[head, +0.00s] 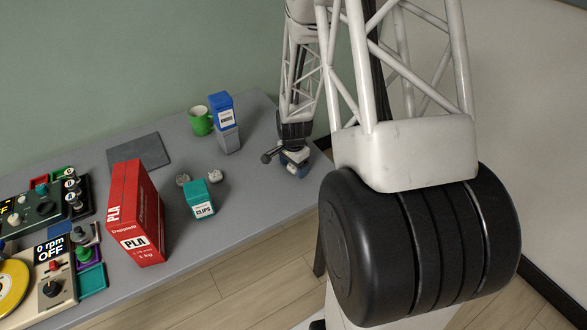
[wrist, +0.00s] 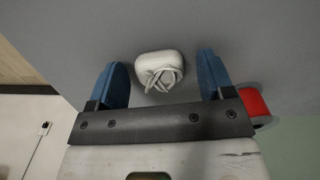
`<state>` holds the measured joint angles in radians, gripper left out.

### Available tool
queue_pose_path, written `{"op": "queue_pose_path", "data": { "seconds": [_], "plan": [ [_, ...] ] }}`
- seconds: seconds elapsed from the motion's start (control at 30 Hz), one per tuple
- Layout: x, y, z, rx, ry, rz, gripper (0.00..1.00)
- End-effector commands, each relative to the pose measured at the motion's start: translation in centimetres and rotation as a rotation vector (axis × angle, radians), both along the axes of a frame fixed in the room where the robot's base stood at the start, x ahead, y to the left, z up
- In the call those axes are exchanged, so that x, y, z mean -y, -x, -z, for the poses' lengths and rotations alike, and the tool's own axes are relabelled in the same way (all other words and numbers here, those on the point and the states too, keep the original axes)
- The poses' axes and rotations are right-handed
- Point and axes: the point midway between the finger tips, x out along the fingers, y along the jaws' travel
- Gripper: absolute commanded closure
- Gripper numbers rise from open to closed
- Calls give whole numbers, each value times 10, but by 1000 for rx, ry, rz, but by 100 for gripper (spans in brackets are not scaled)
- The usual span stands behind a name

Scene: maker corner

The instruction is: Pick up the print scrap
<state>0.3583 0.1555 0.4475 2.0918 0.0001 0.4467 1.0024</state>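The print scrap (wrist: 158,71) is a small off-white lump with tangled strands on top. In the wrist view it lies on the grey table between the two blue fingers of my gripper (wrist: 163,62), with a gap on each side. The fingers are open and hold nothing. In the head view my gripper (head: 296,166) is low over the table's right end, and I cannot clearly make out this scrap there. Two similar pale lumps lie farther left, one (head: 182,180) beside the teal clips box (head: 198,200) and one (head: 215,175) behind it.
A blue and grey box (head: 225,125) and a green mug (head: 200,121) stand left of my gripper. A red PLA box (head: 137,215) stands farther left. The wrist view shows a partly hidden red thing (wrist: 253,103) beside the right finger. The table's edge is close.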

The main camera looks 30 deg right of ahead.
Motion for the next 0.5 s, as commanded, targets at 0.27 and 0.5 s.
{"op": "queue_pose_path", "data": {
  "seconds": [0.27, 0.5],
  "plan": [
    [0, 0, 0, 0, 0, 0, 69],
    [0, 0, 0, 0, 0, 0, 74]
  ]
}}
